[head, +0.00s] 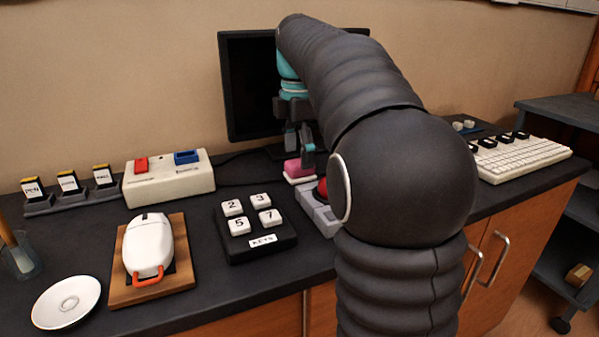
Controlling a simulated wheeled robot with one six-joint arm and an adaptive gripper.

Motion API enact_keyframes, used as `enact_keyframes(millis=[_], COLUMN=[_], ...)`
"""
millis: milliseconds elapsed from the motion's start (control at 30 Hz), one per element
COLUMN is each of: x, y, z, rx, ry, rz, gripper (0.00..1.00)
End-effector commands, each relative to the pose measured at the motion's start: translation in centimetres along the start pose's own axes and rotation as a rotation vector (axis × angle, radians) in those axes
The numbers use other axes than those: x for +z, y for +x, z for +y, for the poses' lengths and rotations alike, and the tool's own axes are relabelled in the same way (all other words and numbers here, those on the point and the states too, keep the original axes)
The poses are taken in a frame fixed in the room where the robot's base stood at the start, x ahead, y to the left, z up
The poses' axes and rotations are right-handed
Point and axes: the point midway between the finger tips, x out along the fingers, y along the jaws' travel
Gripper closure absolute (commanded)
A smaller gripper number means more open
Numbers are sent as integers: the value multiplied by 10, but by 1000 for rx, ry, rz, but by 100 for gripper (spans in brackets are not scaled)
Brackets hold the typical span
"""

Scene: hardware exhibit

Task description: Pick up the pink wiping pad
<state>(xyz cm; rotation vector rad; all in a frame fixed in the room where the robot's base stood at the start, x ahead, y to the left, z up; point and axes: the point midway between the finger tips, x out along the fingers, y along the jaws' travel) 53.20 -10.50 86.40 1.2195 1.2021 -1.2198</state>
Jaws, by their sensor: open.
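The pink wiping pad (295,167) lies toward the back of the dark counter, in front of the monitor. It seems to rest on a small white piece (299,179). My gripper (299,150) points down just above or at the pad, with its fingers apart. One finger shows close to the pad's right side. I cannot tell whether the fingers touch the pad. My dark arm covers much of the counter to the right of the pad.
A black monitor (247,95) stands behind. A key block (257,247), a grey box with a red button (316,207) and a white box (168,185) with red and blue parts are nearby. A mouse on a wooden board (176,290) and a plate (66,302) lie left; a keyboard (520,160) lies right.

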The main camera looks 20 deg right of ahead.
Motion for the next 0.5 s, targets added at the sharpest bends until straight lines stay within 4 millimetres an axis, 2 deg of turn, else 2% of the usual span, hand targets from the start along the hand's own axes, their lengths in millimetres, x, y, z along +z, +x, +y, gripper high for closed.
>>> enact_keyframes(millis=[33,200,500], x=[2,2,2], y=[10,29,34], z=[-1,-2,-1], rx=[-3,-1,0], ry=[1,1,1], rz=[1,0,0], gripper=[19,19,19])
